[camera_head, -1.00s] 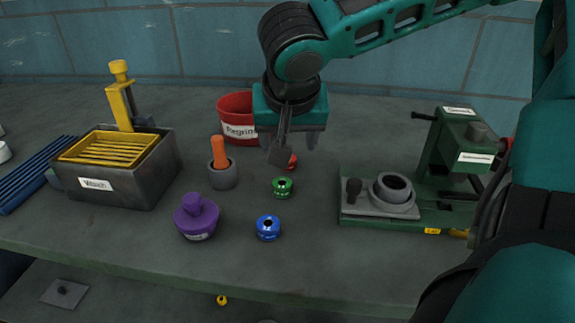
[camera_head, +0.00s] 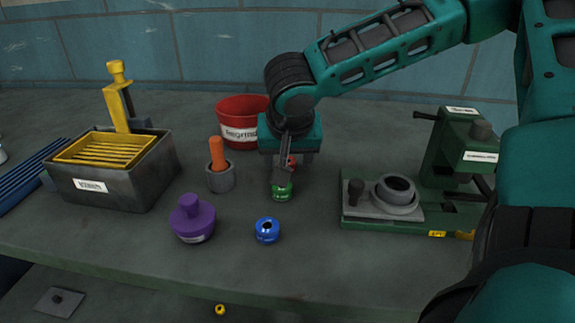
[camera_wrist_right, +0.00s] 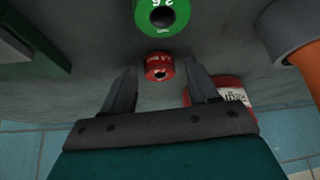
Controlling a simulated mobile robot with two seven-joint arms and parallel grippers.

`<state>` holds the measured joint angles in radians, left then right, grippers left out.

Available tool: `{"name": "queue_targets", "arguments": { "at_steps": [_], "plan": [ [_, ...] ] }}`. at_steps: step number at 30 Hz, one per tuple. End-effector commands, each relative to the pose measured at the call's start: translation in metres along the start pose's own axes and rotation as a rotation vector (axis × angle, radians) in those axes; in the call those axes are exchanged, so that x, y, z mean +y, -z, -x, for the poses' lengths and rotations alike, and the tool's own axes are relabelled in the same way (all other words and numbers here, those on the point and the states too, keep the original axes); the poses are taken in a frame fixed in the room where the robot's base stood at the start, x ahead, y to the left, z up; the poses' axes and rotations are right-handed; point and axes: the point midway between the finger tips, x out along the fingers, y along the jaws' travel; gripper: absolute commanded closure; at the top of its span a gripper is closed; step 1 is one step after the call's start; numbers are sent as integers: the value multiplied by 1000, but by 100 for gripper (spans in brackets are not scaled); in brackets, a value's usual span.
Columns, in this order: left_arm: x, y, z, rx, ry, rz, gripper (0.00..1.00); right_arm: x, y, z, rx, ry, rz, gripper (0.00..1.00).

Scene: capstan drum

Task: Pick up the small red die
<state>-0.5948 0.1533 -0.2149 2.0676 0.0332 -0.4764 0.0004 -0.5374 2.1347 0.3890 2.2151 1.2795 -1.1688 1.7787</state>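The small red die (camera_wrist_right: 159,66) is a short red cylinder with a dark hole in its top and white lettering. In the right wrist view it lies just beyond and between the fingertips of my right gripper (camera_wrist_right: 163,78), which is open and empty. In the head view the die (camera_head: 292,160) is mostly hidden behind my right gripper (camera_head: 291,178). The green die (camera_head: 282,191) stands directly in front of it, and fills the top of the wrist view (camera_wrist_right: 162,14). My left gripper is in neither view.
A red bucket (camera_head: 242,112) stands behind the dies. A grey mortar (camera_head: 220,181) with an orange pestle is to the left. A blue die (camera_head: 267,230) and a purple weight-like piece (camera_head: 192,220) are nearer the front edge. A green press (camera_head: 455,165) stands right.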

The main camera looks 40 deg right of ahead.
Motion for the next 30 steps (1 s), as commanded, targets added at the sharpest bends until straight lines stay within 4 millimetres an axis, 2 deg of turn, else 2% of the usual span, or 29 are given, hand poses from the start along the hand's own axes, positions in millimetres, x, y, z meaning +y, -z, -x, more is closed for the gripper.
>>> {"name": "queue_targets", "arguments": {
  "at_steps": [2,18,26,30],
  "plan": [
    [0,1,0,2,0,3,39,0,0,0,0,0,0,49],
    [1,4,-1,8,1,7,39,0,0,1,1,1,0,99],
    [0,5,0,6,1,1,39,0,3,5,3,2,-1,99],
    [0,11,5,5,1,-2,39,-1,14,24,6,4,-2,99]
  ]
}}
